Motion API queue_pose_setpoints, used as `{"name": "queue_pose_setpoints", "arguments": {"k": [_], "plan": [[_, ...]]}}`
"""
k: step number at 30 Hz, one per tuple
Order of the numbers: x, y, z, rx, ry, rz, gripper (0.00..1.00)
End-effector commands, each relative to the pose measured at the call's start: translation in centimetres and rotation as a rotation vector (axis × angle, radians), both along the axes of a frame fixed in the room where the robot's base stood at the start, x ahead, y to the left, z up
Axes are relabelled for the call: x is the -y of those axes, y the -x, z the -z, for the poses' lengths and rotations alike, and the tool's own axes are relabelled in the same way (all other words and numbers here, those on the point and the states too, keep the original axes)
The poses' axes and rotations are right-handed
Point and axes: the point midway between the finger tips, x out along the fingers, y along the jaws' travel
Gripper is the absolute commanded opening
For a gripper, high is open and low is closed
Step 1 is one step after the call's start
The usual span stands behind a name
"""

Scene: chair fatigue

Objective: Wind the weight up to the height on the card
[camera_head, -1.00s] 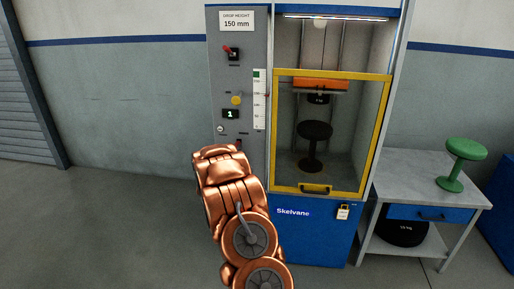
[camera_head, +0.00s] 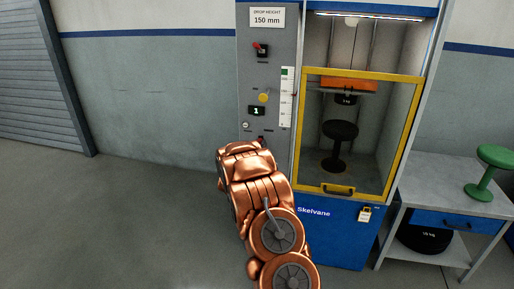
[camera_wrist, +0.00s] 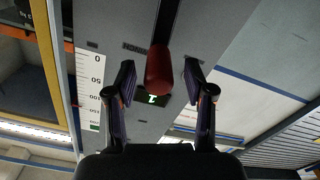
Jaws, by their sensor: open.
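The card (camera_head: 267,17) at the top of the grey panel reads drop height 150 mm. The black weight (camera_head: 346,99) hangs under an orange carriage (camera_head: 349,85) behind the yellow-framed guard. A white scale (camera_head: 287,105) with a green top stands beside it; it also shows in the wrist view (camera_wrist: 95,92), upside down. My gripper (camera_wrist: 159,78) is open, its fingers either side of a red handle (camera_wrist: 159,66), with gaps visible. In the head view my arm hides the gripper; a bit of red shows just above it. The display (camera_head: 256,111) reads 1.
The panel carries a red lever switch (camera_head: 262,49) and yellow knob (camera_head: 264,97). A bench (camera_head: 450,193) with a green stool (camera_head: 487,175) is at right. Floor at left is clear.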

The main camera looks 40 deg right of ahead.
Motion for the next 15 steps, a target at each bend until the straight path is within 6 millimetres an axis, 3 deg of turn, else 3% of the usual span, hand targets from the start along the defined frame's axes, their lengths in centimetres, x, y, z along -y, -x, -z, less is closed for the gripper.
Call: {"name": "queue_pose_setpoints", "arguments": {"k": [8,15], "plan": [[-0.1,0.1,0.0,0.000,0.000,0.000,0.53],[-1.9,1.2,0.1,-0.004,0.000,0.000,0.53]]}}
